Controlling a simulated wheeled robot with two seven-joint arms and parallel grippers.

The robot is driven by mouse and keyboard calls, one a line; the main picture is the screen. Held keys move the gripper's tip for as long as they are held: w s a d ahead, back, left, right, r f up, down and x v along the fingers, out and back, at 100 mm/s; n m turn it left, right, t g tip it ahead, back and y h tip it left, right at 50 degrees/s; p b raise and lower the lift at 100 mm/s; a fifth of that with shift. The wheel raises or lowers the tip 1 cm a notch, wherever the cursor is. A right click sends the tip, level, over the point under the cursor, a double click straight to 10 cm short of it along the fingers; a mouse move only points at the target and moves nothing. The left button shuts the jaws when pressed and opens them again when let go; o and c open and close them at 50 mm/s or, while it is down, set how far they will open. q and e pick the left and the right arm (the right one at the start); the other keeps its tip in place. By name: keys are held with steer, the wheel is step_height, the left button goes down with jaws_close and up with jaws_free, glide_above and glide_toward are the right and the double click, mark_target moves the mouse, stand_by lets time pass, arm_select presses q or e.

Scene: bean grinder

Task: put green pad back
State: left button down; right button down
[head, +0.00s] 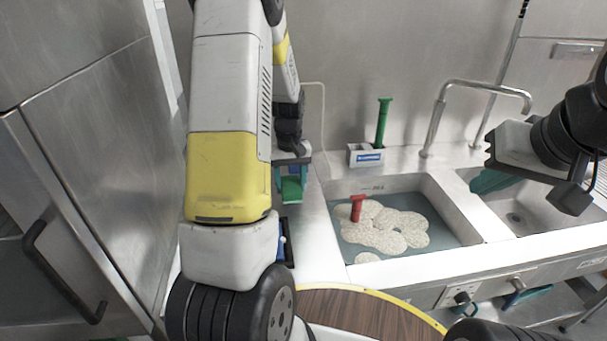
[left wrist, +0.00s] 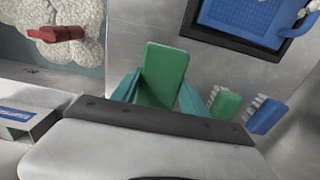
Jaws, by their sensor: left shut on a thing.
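My left gripper (head: 291,187) is shut on a green pad (left wrist: 163,75), a flat green rectangular block. In the left wrist view the pad stands between the two teal fingers (left wrist: 158,92). In the head view it shows only as a small green patch (head: 292,190) below the wrist, over the counter left of the sink. A small grey holder with a blue label (head: 362,158) stands at the back of the counter, to the right of this gripper and apart from it. My right gripper (head: 490,180) has teal fingers over the right basin; its opening cannot be made out.
A green-handled tool (head: 383,122) stands upright at the holder. The left basin (head: 440,190) contains water, foam and a red tool (head: 356,208). A green brush (left wrist: 226,103), a blue brush (left wrist: 266,115) and a dark-rimmed blue tray (left wrist: 250,20) are near the pad. A tap (head: 437,120) rises behind.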

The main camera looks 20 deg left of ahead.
mark_target(287, 177)
arm_select(q)
steer(key=w+a, duration=0.2)
steer(key=w, duration=0.1)
steer(key=shift+a+f, duration=0.1)
steer(key=shift+f, duration=1.85)
steer(key=shift+f, duration=0.1)
steer(key=c, duration=0.6)
jaws_free()
